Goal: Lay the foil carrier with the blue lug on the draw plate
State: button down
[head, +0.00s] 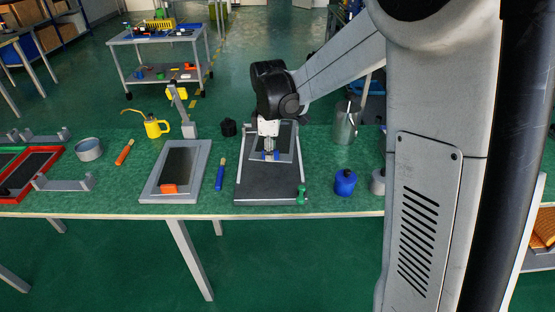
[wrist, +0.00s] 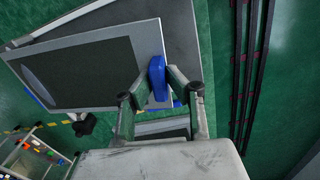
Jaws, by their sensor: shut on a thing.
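The foil carrier with the blue lug is a light grey frame (wrist: 143,34) around a dark panel. Its blue lug (wrist: 157,76) sits between my fingertips in the wrist view. My gripper (head: 270,154) is shut on this lug. In the head view the carrier (head: 286,142) is over the rear part of a dark plate with a light edge (head: 266,188), which looks like the draw plate. The plate's front part is bare. In the wrist view the carrier lies askew over the dark surface (wrist: 180,35). I cannot tell whether it touches the plate.
Another carrier with an orange lug (head: 169,188) lies to the left. A blue bottle (head: 345,182) and a metal can (head: 344,126) are to the right.

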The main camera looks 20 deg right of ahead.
aim_at(271, 183)
jog(key=shift+a+n, duration=0.1)
jog(key=shift+n, duration=0.6)
notch_tip(271, 183, down, 10)
jog(key=shift+r+b, duration=0.1)
jog(key=shift+b, duration=0.5)
jog(key=c, duration=1.7)
grip_release()
jog(key=shift+r, duration=0.1)
jog(key=r, duration=0.3)
jog(key=r+p, duration=0.1)
jog(key=r, duration=0.7)
jog(key=shift+s+r, duration=0.1)
jog(key=shift+s, duration=0.15)
jog(key=s+r+m+t, duration=0.3)
jog(key=s+r+m, duration=0.4)
jog(key=s+r, duration=0.5)
jog(key=shift+s+f+m+t, duration=0.5)
jog(key=shift+s+m, duration=0.7)
jog(key=shift+s, duration=1.05)
jog(key=shift+s+f+m+t, duration=0.3)
jog(key=shift+s+m+t, duration=0.65)
jog(key=shift+s, duration=1.35)
jog(key=shift+s+f+m+t, duration=0.4)
jog(key=shift+s+m, duration=1.05)
jog(key=shift+s, duration=0.8)
